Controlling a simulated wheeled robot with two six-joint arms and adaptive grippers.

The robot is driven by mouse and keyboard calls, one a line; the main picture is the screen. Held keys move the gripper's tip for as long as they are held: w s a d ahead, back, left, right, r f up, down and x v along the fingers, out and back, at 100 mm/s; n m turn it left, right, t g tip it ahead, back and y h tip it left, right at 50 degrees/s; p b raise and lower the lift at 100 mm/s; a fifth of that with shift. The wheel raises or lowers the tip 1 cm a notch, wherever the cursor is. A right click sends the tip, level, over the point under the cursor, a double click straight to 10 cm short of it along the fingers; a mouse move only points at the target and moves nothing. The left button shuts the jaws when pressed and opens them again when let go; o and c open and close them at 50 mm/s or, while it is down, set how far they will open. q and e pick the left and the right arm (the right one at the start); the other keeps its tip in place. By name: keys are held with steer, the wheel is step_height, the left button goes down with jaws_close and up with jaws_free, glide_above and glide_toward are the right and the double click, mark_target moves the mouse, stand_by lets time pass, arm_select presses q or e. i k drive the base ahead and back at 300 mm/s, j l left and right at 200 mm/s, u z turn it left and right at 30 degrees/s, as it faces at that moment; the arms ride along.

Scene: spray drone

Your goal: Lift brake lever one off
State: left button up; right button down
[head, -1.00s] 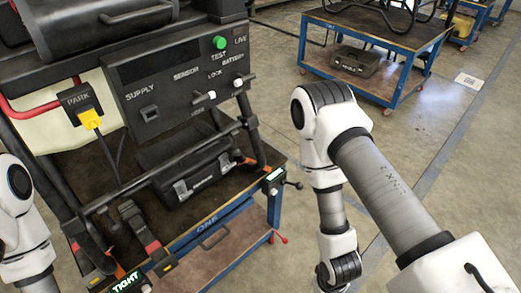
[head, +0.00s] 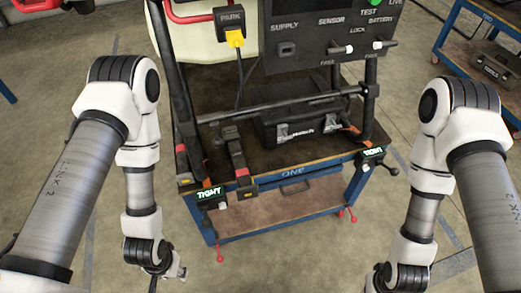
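The table marked ONE (head: 292,173) has red levers low on its legs. One red lever (head: 219,255) shows by the front left leg and another red lever (head: 350,214) by the front right leg. I see no label telling which is brake lever one. My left gripper (head: 170,273) is at the bottom left, left of the left lever and apart from it. My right gripper (head: 376,278) is at the bottom edge, below and right of the right lever. Both are small and partly cut off, so their opening is unclear.
The drone (head: 300,65) stands on the table, with a black case (head: 298,122) under it. Strap displays reading TIGHT (head: 209,194) and, turned around, another display (head: 372,152) sit at the front edge. A second blue table (head: 465,55) is at right. Floor in front is clear.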

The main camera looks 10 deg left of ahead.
mark_target(220, 259)
steer(key=k+j+u, duration=0.25)
steer(key=k+j, duration=0.6)
steer(key=k, duration=0.15)
steer(key=i+l+u, duration=0.5)
steer(key=i+l, duration=0.4)
